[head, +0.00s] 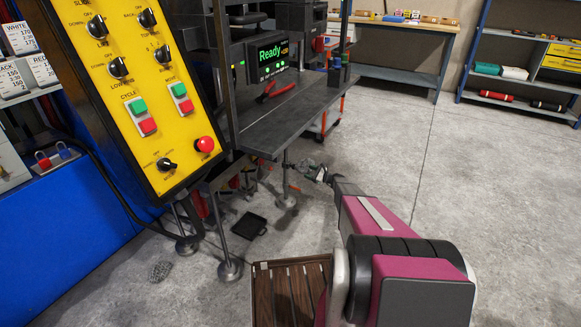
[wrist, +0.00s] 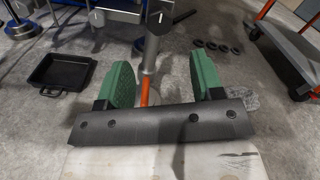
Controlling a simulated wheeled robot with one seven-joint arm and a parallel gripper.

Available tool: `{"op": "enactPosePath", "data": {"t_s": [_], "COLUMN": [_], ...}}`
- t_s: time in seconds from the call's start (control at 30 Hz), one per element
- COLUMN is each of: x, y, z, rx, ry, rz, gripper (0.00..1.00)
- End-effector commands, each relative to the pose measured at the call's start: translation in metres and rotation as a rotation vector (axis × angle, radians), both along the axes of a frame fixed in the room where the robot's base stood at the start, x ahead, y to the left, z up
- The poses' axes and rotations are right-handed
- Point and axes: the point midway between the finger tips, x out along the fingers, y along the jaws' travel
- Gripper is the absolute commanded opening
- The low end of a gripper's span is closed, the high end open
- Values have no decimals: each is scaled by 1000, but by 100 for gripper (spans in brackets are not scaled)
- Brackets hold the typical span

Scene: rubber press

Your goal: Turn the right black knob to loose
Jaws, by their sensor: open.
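A yellow control panel (head: 108,88) stands tilted at the left of the head view. It bears several black knobs with white pointer marks: upper left (head: 97,27), upper right (head: 147,18), middle left (head: 117,68), middle right (head: 162,54) and one lower down (head: 167,164). Their small labels are mostly too blurred to read, and I cannot make out "loose". My gripper (head: 318,173) is low, right of the panel and apart from it, in front of the press. In the wrist view its green-padded fingers (wrist: 162,72) are wide apart with nothing held.
A red stop button (head: 205,144) and green and red push buttons (head: 139,107) sit on the panel. The press table (head: 300,112) carries red-handled pliers (head: 275,92). A black tray (head: 248,226) lies on the floor below. Open floor (head: 480,190) extends to the right.

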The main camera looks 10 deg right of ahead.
Motion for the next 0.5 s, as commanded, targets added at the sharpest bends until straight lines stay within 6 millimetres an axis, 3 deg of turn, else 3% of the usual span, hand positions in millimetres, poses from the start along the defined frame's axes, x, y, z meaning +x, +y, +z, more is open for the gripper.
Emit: {"op": "enactPosePath", "data": {"t_s": [0.27, 0.5], "x": [14, 39], "y": [19, 53], "z": [1, 1], "rx": [-1, -2], "ry": [-2, -2], "rz": [2, 3], "gripper": [61, 61]}}
